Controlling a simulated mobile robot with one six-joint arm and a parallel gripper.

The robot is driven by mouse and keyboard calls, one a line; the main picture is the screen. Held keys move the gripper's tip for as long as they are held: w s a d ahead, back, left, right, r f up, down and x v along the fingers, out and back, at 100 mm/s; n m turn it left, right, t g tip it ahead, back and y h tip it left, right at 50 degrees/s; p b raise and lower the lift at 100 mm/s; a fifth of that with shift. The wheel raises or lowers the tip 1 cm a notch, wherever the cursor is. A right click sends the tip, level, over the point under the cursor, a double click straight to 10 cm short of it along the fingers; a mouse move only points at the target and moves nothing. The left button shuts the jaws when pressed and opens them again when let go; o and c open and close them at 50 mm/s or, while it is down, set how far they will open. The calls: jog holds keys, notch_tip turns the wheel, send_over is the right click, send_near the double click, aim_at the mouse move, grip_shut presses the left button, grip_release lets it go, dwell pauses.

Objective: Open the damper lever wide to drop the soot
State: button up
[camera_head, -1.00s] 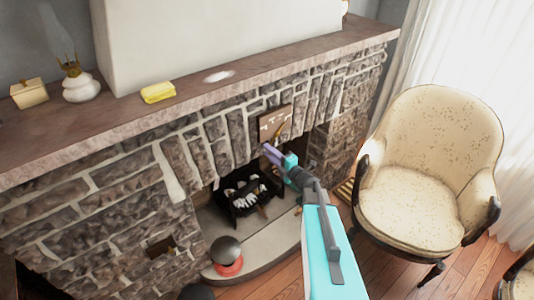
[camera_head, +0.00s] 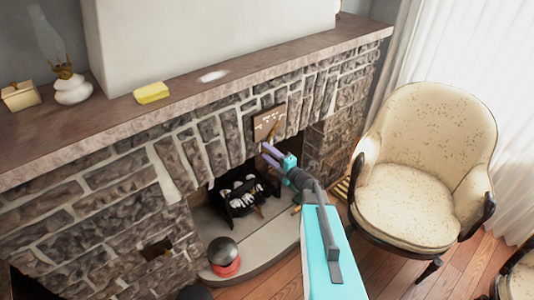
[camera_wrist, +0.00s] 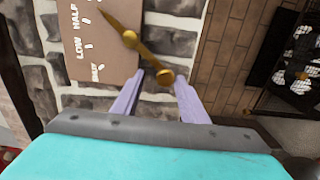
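The damper plate (camera_head: 268,122) is a brown panel on the stone above the fire opening. In the wrist view the plate (camera_wrist: 100,40) shows white marks and the words LOW and HALF; another label is too blurred to read. The brass damper lever (camera_wrist: 147,55) lies slantwise across it, with a round boss partway along and a ball at its lower right end. My gripper (camera_wrist: 158,76) is open, its purple fingers pointing at the plate, with the lever's ball end near and between the fingertips. I cannot tell whether they touch. In the head view my gripper (camera_head: 265,151) is just below the plate.
A black fire grate (camera_head: 245,193) with pale logs sits in the fireplace below my gripper. A cream armchair (camera_head: 425,150) stands close on the right. A dark round pot (camera_head: 223,252) is on the hearth. The mantel (camera_head: 210,90) holds a yellow block and a lamp.

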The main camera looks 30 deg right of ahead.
jog(key=b+v, duration=0.3)
jog(key=v, duration=0.9)
jog(key=shift+s, duration=0.4)
jog(key=shift+d, duration=0.15)
